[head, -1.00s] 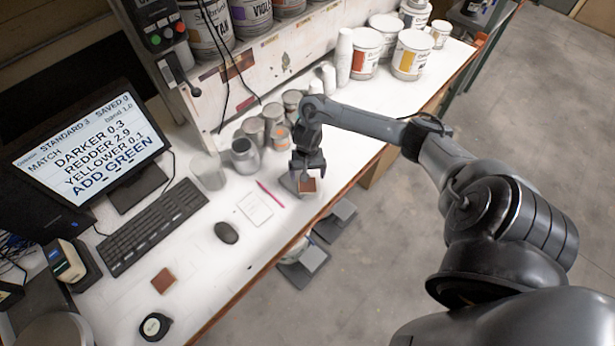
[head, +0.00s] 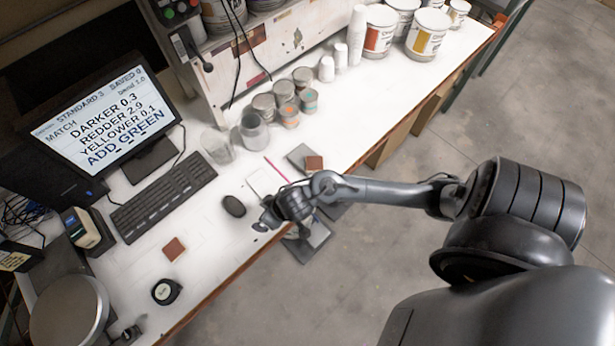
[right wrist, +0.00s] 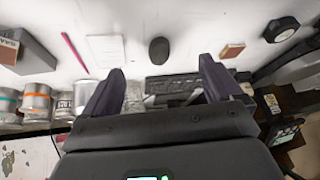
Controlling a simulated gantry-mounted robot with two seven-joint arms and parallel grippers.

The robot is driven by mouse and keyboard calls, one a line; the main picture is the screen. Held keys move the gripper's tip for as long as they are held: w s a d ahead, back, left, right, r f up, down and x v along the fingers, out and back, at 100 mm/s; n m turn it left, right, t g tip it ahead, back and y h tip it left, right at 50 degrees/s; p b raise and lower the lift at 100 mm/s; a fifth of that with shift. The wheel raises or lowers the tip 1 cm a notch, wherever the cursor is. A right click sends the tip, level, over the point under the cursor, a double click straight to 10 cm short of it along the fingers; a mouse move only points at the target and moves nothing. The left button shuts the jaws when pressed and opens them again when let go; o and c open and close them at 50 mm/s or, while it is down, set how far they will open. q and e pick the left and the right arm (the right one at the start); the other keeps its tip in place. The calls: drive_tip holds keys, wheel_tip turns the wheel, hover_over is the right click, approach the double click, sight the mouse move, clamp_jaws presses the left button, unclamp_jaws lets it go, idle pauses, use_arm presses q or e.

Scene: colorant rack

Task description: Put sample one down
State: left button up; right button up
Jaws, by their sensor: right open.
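I cannot tell by any label which is sample one. My right gripper (head: 262,224) is over the bench's front edge, beside the mouse and apart from both squares. In the right wrist view my right gripper (right wrist: 160,70) has its two fingers wide apart with nothing between them.
A black mouse (head: 234,206), keyboard (head: 163,205), notepad (head: 264,181) and pink pencil (head: 276,169) lie on the bench. A clear cup (head: 217,147) and several small cans (head: 289,113) stand behind. A tape measure (head: 166,291) is at front left. Bare bench surrounds the lone square.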

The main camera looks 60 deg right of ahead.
drive_tip(key=s+r+n+g, duration=0.2)
drive_tip(key=s+r, duration=0.5)
drive_tip(key=s, duration=0.6)
drive_tip(key=shift+d+r+h, duration=0.25)
drive_tip(key=shift+d+h, duration=0.05)
drive_tip(key=shift+h, duration=0.1)
drive_tip(key=shift+r+p, duration=1.2)
